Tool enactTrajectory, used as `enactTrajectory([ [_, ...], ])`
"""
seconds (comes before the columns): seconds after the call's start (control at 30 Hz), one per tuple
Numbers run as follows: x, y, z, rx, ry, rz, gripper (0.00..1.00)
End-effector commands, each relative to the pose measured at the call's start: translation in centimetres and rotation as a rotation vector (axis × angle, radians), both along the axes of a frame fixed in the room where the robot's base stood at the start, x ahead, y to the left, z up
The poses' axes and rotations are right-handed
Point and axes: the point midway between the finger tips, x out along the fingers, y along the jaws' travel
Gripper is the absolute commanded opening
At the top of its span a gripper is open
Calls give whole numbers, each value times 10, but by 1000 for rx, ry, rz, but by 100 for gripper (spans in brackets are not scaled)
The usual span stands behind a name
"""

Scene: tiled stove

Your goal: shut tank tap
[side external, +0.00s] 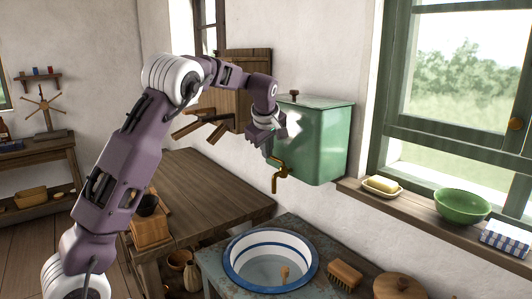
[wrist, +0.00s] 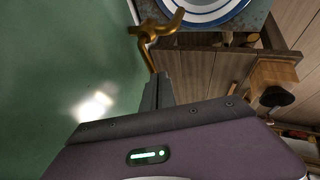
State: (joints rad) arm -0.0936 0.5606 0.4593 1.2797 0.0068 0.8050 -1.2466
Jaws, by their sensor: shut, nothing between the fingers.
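A green water tank (side external: 318,140) with a lidded top hangs on the wall above the wash stand. A brass tap (side external: 280,174) sticks out low on the tank's front; it also shows at the top of the wrist view (wrist: 157,28), with its forked handle. My gripper (side external: 266,150) is just above the tap, close to the tank's front face. In the wrist view my gripper's fingers (wrist: 158,90) are shut with nothing between them, and their tips lie close to the tap's stem. I cannot tell whether they touch it.
A blue-rimmed white basin (side external: 240,284) sits in the wash stand below the tap. A brush (side external: 345,273) and a round wooden lid (side external: 400,286) lie to its right. The window sill holds a butter dish (side external: 382,187) and a green bowl (side external: 462,206). A wooden table (side external: 200,185) stands to the left.

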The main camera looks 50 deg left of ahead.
Motion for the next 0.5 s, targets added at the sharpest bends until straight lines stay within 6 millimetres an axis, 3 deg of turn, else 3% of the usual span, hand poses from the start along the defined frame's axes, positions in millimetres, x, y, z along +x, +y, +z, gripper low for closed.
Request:
enactTrajectory([
  [0.37,-2,1,-1,-1,4,3,0],
  [0.5,-26,-2,5,-3,1,3,0],
])
